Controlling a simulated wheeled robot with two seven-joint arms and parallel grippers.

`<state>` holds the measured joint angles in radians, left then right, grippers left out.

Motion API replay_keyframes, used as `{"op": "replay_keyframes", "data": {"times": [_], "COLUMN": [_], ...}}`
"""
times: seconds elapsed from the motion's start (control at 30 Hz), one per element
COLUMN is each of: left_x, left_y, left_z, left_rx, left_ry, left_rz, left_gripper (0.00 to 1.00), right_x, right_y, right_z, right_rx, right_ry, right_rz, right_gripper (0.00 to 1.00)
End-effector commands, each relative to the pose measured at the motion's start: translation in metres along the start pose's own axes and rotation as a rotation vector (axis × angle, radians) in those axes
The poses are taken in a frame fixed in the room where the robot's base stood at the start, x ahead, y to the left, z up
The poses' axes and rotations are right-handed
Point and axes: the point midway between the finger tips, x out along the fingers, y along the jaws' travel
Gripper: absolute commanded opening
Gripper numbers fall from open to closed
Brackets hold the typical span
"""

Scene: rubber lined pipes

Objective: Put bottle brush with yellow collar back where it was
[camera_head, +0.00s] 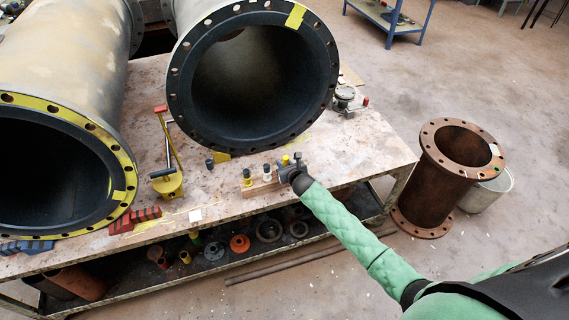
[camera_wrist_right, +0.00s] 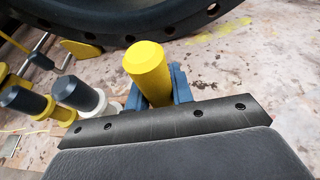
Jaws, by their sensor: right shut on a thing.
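A light wooden rack (camera_head: 262,189) stands near the front edge of the worktable. At its left end is a dark-topped piece with a yellow collar (camera_head: 247,178); it also shows in the right wrist view (camera_wrist_right: 25,102). Beside it is a dark-topped piece with a white collar (camera_head: 267,173). My right gripper (camera_head: 288,171) is at the rack's right end, shut on a yellow-topped piece (camera_wrist_right: 149,72), which stands up between the fingers. Its lower part is hidden, so I cannot tell whether it is seated or has a brush. My left gripper is out of view.
A large flanged pipe (camera_head: 325,50) stands close behind the rack. A small dark-topped item (camera_head: 209,164) and a yellow-based tool (camera_head: 168,185) are to the left. The tabletop (camera_head: 375,145) to the right is mostly clear. A rusty pipe (camera_head: 440,175) stands on the floor.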

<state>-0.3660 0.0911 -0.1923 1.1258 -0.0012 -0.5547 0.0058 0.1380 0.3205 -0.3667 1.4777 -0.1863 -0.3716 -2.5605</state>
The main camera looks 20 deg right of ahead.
Motion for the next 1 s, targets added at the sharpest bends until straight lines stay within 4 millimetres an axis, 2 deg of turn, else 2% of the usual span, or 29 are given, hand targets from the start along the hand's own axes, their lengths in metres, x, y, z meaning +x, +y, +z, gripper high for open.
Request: {"op": "replay_keyframes", "data": {"times": [0.3, 0.33, 0.43, 0.8, 0.93, 1.0], "left_x": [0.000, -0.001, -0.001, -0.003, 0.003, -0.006], "left_y": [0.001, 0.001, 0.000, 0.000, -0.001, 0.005], "left_z": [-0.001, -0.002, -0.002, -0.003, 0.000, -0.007], "left_rx": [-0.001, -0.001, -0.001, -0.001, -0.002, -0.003], "left_ry": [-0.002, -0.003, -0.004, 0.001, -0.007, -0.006], "left_rz": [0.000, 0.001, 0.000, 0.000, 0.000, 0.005], "left_gripper": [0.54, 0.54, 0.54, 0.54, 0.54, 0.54], "right_x": [0.001, 0.001, 0.001, 0.000, -0.012, -0.022], "right_y": [0.000, 0.000, 0.000, 0.000, -0.001, -0.002], "right_z": [-0.002, -0.002, -0.002, 0.001, -0.002, -0.003], "right_rx": [-0.001, 0.000, 0.000, 0.001, -0.001, -0.002], "right_ry": [-0.001, 0.000, 0.000, 0.000, 0.000, 0.000], "right_rz": [0.000, 0.000, 0.000, 0.000, -0.001, 0.000], "right_gripper": [0.00, 0.25, 0.45, 0.45, 0.45, 0.45]}}
